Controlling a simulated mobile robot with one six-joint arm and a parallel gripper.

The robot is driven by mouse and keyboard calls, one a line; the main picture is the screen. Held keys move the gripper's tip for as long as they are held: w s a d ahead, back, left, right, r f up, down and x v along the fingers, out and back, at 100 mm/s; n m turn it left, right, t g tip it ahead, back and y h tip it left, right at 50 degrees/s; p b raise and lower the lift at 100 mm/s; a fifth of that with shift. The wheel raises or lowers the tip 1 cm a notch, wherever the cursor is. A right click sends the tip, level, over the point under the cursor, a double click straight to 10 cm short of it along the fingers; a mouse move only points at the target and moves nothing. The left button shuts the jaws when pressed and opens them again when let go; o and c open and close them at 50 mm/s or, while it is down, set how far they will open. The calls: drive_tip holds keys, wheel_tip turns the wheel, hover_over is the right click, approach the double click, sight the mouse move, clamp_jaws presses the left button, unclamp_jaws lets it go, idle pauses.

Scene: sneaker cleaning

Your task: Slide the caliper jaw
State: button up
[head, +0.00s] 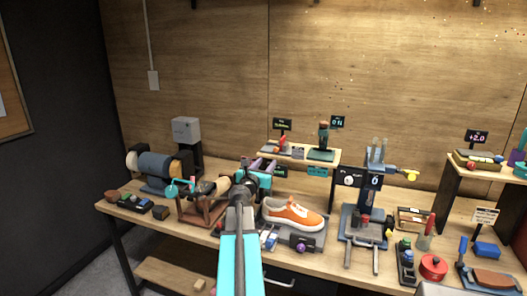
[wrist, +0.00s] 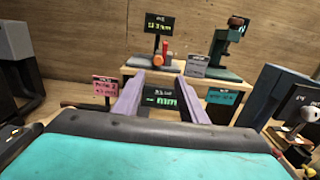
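A device that looks like the caliper stands on the left half of the raised wooden shelf, with an orange-red upright part (head: 280,144) and a dark readout behind it. In the wrist view the orange-red part (wrist: 160,54) is straight ahead, beyond my fingertips, under the readout (wrist: 159,23). Its jaw is too small to make out clearly. My gripper (head: 262,165) is in front of the shelf, below and short of the device. In the wrist view my gripper's two purple fingers (wrist: 161,82) are spread apart, with nothing held between them.
A small green display (wrist: 160,98) sits under the shelf edge, seen between my fingers. A teal-based stand (head: 321,154) is on the shelf's right. An orange sneaker (head: 291,212) lies right of my arm. Grinder-like machines (head: 153,167) stand left. The bench is crowded.

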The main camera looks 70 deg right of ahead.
sight(276, 150)
drive_tip(key=shift+w+d, duration=0.1)
drive_tip(key=shift+w, duration=0.1)
idle(0.3)
drive_tip(key=shift+w+d+p, duration=0.15)
drive_tip(key=shift+d+p, duration=0.7)
drive_tip(key=shift+d, duration=2.55)
drive_tip(key=shift+w+d+p, duration=0.1)
drive_tip(key=shift+d+p, duration=0.75)
drive_tip(key=shift+d, duration=2.55)
clamp_jaws()
